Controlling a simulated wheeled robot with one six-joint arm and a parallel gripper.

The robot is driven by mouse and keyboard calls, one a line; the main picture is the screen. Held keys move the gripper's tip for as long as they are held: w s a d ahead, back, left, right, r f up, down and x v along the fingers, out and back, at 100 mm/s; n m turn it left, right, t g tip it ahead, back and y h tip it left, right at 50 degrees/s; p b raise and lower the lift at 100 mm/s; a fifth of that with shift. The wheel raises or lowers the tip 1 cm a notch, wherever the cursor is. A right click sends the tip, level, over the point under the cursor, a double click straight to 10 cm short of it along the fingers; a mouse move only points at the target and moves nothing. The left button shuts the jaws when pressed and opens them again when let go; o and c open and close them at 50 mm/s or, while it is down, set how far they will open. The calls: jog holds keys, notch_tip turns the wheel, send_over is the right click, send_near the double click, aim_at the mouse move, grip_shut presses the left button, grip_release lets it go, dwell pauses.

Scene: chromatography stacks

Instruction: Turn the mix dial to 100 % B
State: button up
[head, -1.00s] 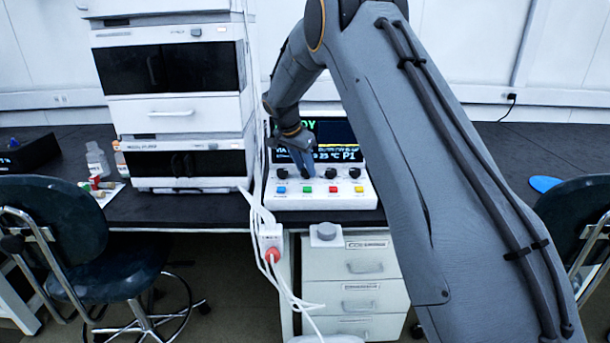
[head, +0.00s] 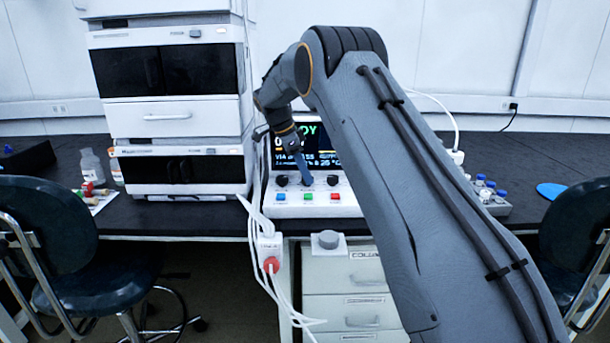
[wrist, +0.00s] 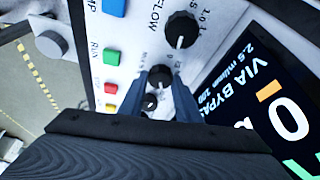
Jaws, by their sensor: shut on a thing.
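The white control panel (head: 350,208) stands on the dark bench, with a row of black dials and coloured buttons under a lit screen. My gripper (head: 306,179) reaches down to the second dial from the left. In the wrist view my gripper (wrist: 160,82) has its two blue-grey fingers on either side of that black dial (wrist: 160,74), shut on it. I cannot read this dial's label or setting. The flow dial (wrist: 182,29) is beside it, with a white pointer line. Another black dial (wrist: 149,102) shows between the fingers, farther along the row.
The screen (head: 322,150) stands close behind the dials. A white instrument stack (head: 176,115) is to the left. White cables (head: 262,215) hang at the bench's front edge. A rack of blue-capped vials (head: 488,190) is to the right, beyond my arm.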

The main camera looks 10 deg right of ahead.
jog(key=shift+a, duration=0.1)
dwell(0.3)
jog(key=o, duration=1.1)
jog(key=shift+c, duration=0.2)
jog(key=v, duration=0.7)
jog(key=shift+r, duration=0.4)
jog(key=shift+a, duration=0.15)
